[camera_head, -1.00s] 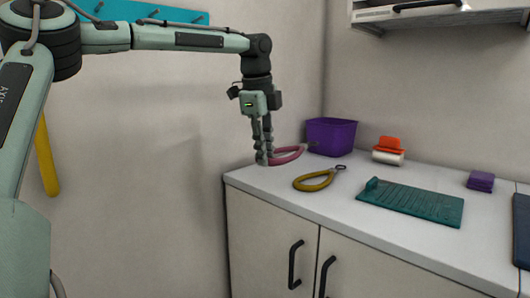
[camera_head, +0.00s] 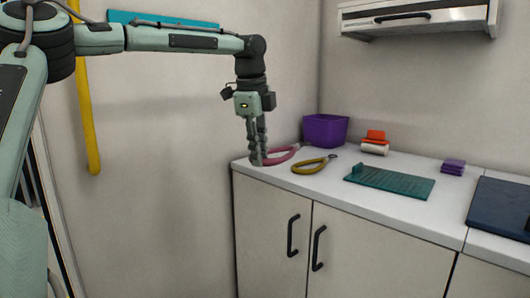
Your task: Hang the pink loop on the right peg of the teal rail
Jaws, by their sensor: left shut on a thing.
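The pink loop (camera_head: 283,157) lies at the left end of the white counter, partly hidden behind my left gripper. My left gripper (camera_head: 257,160) points down and is shut on the near left end of the pink loop, at about counter height. The teal rail (camera_head: 165,20) is on the wall at the upper left. My left arm crosses in front of its lower part, and its pegs cannot be made out. My right gripper is not in view.
A yellow loop (camera_head: 310,168) lies just right of the pink one. A purple bin (camera_head: 325,131), an orange-and-white roller (camera_head: 375,142), a teal slotted mat (camera_head: 390,181), purple blocks (camera_head: 453,167) and a dark mat (camera_head: 505,208) occupy the white counter (camera_head: 330,190). A yellow pole (camera_head: 88,120) is at left.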

